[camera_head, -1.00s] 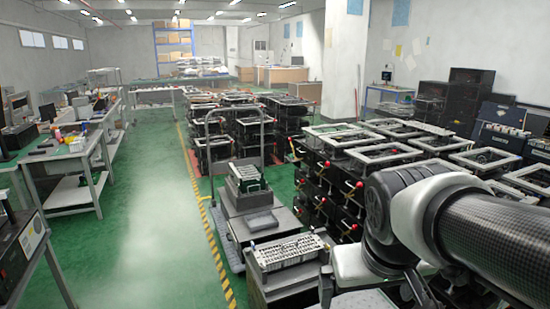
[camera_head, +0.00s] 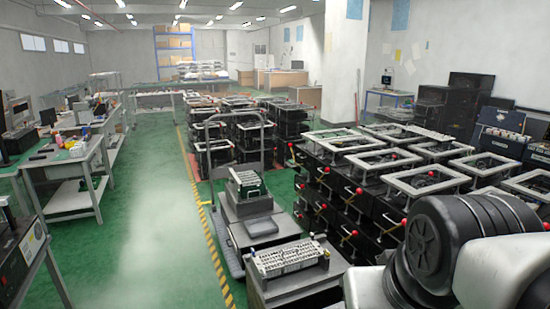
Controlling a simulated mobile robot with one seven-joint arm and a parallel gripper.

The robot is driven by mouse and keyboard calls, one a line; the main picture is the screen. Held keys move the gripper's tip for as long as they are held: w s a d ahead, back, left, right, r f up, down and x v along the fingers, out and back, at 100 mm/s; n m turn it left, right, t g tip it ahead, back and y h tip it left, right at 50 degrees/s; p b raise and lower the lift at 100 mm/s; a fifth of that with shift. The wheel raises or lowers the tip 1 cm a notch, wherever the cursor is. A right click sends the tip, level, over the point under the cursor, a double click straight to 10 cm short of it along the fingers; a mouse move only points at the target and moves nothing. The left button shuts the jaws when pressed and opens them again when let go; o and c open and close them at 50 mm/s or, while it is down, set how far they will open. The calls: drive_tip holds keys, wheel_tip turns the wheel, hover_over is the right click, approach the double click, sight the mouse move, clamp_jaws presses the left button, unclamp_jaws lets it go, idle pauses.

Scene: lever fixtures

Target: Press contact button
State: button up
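I cannot pick out a contact button for certain. A grey fixture with a slotted light top plate (camera_head: 290,257) stands on a dark box at the lower middle. Behind it, a smaller fixture with a green edge (camera_head: 247,185) sits on a grey block. Many dark fixtures with light frame tops (camera_head: 385,160) stand stacked at the right, with red ball knobs on their sides, such as one red knob (camera_head: 354,233). Part of my arm shows at the lower right, in front of some of these fixtures. My gripper is out of view.
A wheeled cart with a tall handle (camera_head: 207,122) stands behind the middle fixtures. A yellow and black floor stripe (camera_head: 215,245) runs along its left. The green floor (camera_head: 140,230) left of the stripe is clear. Workbenches (camera_head: 75,165) with loose items line the left.

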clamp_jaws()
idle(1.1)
